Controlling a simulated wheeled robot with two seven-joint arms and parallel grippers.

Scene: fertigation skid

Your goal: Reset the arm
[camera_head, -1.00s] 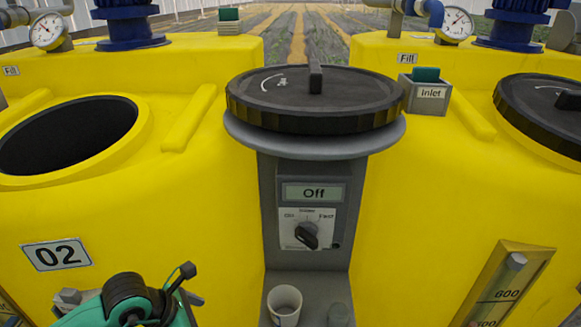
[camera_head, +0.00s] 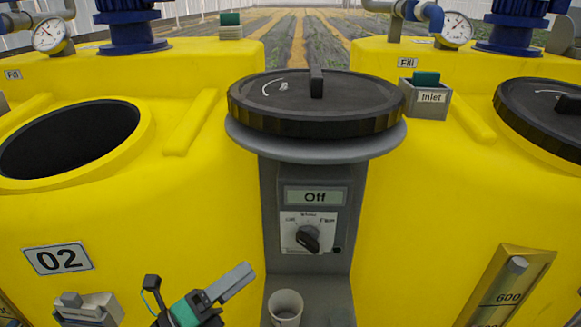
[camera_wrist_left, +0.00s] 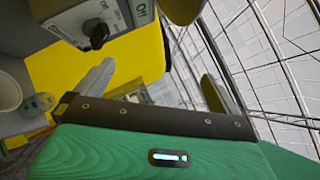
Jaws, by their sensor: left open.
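My left gripper (camera_head: 232,283) is at the bottom of the head view, left of the grey control column and in front of the yellow tank. It is open, with a pale grey finger pointing up and right. In the left wrist view its two fingers (camera_wrist_left: 155,88) stand wide apart with nothing seen between them. My right gripper is in neither view.
The grey column (camera_head: 270,205) has a display reading Off (camera_head: 315,196) and a black knob (camera_head: 308,239). A white cup (camera_head: 286,306) stands on its shelf. Tank 02 (camera_head: 200,215) has an open round mouth. A black lid (camera_head: 300,100) tops the column.

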